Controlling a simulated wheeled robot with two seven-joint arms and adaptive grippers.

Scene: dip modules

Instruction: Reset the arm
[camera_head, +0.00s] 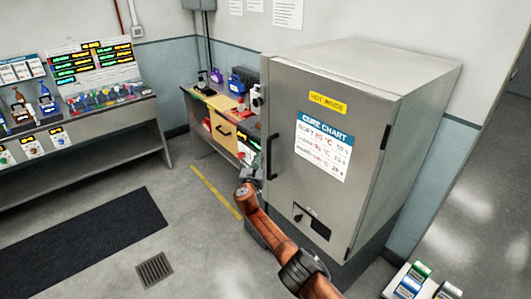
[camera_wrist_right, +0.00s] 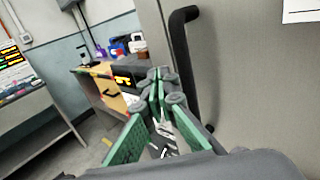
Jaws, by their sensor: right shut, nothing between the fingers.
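My right arm reaches in from the bottom in the head view, and its gripper (camera_head: 252,176) is just left of the door handle (camera_head: 271,157) of a grey cure oven (camera_head: 385,80). The oven door looks shut. In the right wrist view the gripper (camera_wrist_right: 158,76) has its green-sided fingers together with nothing between them. The black handle (camera_wrist_right: 183,60) stands close to the right of the fingertips there; I cannot tell whether they touch. My left gripper is in neither view.
A workbench (camera_head: 205,100) with bottles and a yellow drawer front (camera_head: 223,130) stands left of the oven. A shelf unit (camera_head: 90,125) with bins is at the far left. A dark mat (camera_head: 80,240) and a drain (camera_head: 155,270) lie on the open floor. Small boxes (camera_head: 410,282) sit at the bottom right.

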